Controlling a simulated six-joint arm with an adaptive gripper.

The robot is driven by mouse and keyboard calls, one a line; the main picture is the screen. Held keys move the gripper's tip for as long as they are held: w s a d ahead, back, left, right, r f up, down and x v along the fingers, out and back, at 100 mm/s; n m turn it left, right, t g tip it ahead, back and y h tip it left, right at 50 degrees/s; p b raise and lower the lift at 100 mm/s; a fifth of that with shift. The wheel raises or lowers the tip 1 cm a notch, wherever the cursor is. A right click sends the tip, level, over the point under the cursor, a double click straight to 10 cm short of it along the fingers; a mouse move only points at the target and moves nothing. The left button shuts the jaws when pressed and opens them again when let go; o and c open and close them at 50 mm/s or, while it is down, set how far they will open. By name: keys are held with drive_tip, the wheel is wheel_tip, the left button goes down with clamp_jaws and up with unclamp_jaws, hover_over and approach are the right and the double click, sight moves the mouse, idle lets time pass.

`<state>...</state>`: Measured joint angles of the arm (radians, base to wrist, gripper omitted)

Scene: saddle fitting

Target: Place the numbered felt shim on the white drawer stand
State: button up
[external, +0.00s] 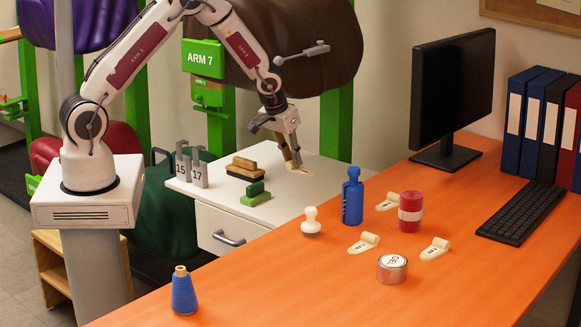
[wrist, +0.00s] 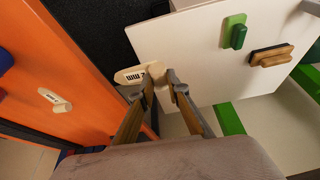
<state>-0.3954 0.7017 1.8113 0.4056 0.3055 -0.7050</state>
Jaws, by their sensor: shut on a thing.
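A cream numbered felt shim (wrist: 133,75), with dark marks ending in "MM" and a raised rolled end, is at my fingertips. My gripper (wrist: 165,78) is shut on the rolled end; the flat tongue sticks out to the left in the wrist view. In the external view my gripper (external: 292,158) points down over the back right part of the white drawer stand (external: 322,177). The stand's top also shows in the wrist view (wrist: 195,55), where the shim lies across its edge. I cannot tell whether the shim touches the top. The full number is unreadable.
The stand's middle is clear.

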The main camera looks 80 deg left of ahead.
drive_tip(key=s+a+f+n, duration=0.2)
drive_tip(key=a+f, duration=0.2)
drive_tip(key=a, duration=0.4)
drive_tip(key=s+a+f+n+g+y, duration=0.1)
drive_tip(key=s+a+f+n, duration=0.1)
drive_tip(key=a+f, duration=0.3)
drive_tip(key=a+n, duration=0.1)
drive_tip(key=a, duration=0.3)
drive_tip(key=shift+s+a+f, duration=0.15)
drive_tip(key=shift+f, duration=0.05)
hover_over(276, 202)
drive_tip(key=d, duration=0.1)
drive_tip(key=shift+s+d+f, duration=0.1)
drive_tip(key=shift+s+f, duration=0.1)
drive_tip(key=shift+f, duration=1.35)
drive_tip(key=shift+s+d+f, duration=0.1)
drive_tip(key=shift+s+f, duration=0.05)
drive_tip(key=shift+f, duration=1.4)
drive_tip(key=shift+f, duration=1.9)
drive_tip(key=shift+f, duration=0.15)
drive_tip(key=o, duration=0.8)
